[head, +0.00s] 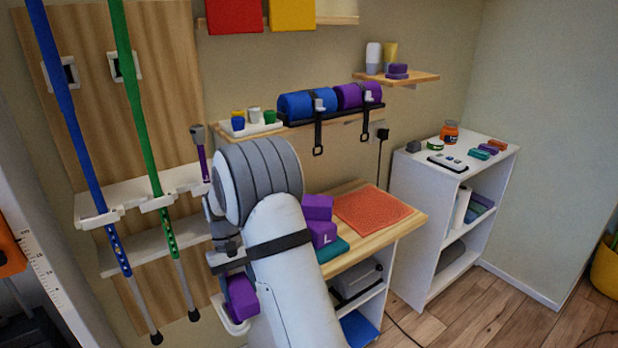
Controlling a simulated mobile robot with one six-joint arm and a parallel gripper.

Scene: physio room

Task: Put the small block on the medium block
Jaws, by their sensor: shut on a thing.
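A purple block (241,296) is between the fingers of my gripper (236,300), to the left of the wooden-topped bench. My gripper is shut on it; my arm hides part of both. I take it for the small block, though no marking on it is readable. Another purple block (317,206), likely the medium one, rests on a purple block marked L (322,234), the large one. This stack stands at the left of the bench top (405,226), apart from my gripper, with its left side partly behind my arm.
A teal item (332,251) lies at the stack's front, and an orange-red mat (372,210) lies right of it. A rack with blue and purple rolls (308,104) is above. A white shelf unit (421,210) stands right. Blue (72,125) and green (140,125) poles stand left.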

